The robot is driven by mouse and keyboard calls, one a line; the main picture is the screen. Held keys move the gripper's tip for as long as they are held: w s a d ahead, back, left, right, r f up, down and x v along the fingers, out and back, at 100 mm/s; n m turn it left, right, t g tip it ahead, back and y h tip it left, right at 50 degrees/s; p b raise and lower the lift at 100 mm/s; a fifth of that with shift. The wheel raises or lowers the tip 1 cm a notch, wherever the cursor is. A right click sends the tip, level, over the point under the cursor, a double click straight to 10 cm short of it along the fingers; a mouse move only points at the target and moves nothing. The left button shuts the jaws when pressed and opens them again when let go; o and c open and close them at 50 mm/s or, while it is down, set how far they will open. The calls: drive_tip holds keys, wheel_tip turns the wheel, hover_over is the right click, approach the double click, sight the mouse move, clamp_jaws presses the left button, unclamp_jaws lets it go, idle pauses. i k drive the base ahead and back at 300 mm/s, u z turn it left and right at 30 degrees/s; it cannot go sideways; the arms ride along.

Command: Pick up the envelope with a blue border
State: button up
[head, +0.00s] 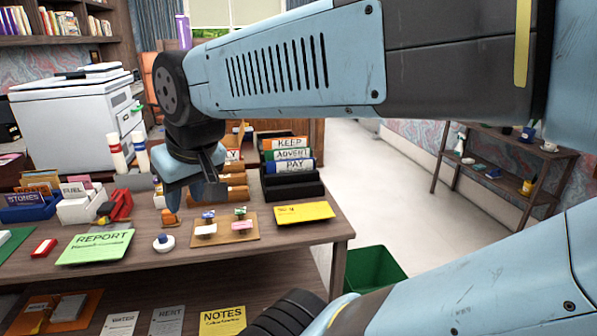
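I cannot make out an envelope with a blue border in the head view. A flat yellow envelope-like piece (305,212) lies near the right end of the desk (290,238). My gripper (194,198) points down over the desk, left of the yellow piece and above the back of a small tan board (225,240). Small pale and pink pieces lie on that board. My gripper and wrist hide part of the desk behind them. The view does not show clearly whether the fingers are apart or hold anything.
Upright binders marked KEEP, ADVERT and PAY (289,155) stand in a black holder behind the yellow piece. A green REPORT sheet (97,246), a red stapler-like object (118,205) and file boxes (80,205) are left. A green bin (372,268) stands below the desk's right end.

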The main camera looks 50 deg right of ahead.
sight(305, 163)
drive_tip(key=z, duration=0.75)
drive_tip(key=i, duration=1)
